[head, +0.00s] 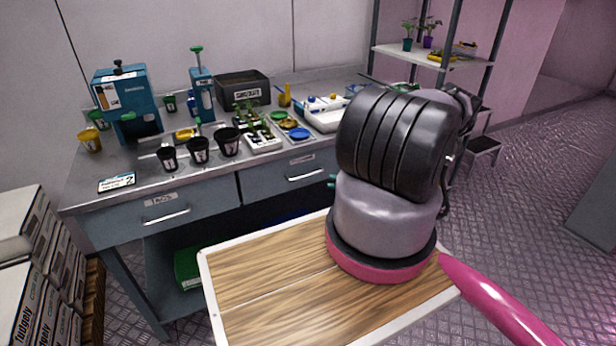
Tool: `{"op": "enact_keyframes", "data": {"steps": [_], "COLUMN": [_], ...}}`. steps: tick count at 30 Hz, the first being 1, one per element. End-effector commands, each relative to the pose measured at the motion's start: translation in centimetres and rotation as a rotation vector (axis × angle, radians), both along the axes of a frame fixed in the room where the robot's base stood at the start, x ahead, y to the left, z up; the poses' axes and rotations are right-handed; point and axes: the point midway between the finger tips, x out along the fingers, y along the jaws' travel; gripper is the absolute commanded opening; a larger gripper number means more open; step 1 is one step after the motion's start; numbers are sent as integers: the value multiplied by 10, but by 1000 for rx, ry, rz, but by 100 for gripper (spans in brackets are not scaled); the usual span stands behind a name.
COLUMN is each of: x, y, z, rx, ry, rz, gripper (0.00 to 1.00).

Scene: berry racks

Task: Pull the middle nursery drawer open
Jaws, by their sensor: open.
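The metal bench (75,190) has grey-blue drawers under its top. The middle drawer (262,186) has a bar handle (305,175) and a label above it. Its front looks flush with the bench, so it appears shut. Its right end is hidden behind my arm. The left drawer (110,226), with its own label and handle (167,217), also looks shut. Any drawer farther right is hidden by my arm. I cannot make out my gripper; my arm covers that area. Small teal pieces (332,181) show at the arm's left edge, too small to identify.
Black pots (198,150), a seedling tray (264,143), a substrate bin (242,90) and a blue press (122,103) stand on the bench. White boxes (30,270) are stacked at left. A plant shelf (425,57) and a step stool (484,146) stand right.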

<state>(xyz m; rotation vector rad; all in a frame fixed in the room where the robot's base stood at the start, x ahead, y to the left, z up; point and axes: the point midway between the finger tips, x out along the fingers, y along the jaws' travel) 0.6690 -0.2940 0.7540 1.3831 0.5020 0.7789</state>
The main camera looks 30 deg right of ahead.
Motion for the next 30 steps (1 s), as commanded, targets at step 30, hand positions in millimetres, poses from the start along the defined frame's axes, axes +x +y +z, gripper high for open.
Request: {"op": "enact_keyframes", "data": {"steps": [30], "x": [71], "y": [79], "z": [10], "rx": [17], "ry": [7], "rz": [-11], "gripper": [45]}}
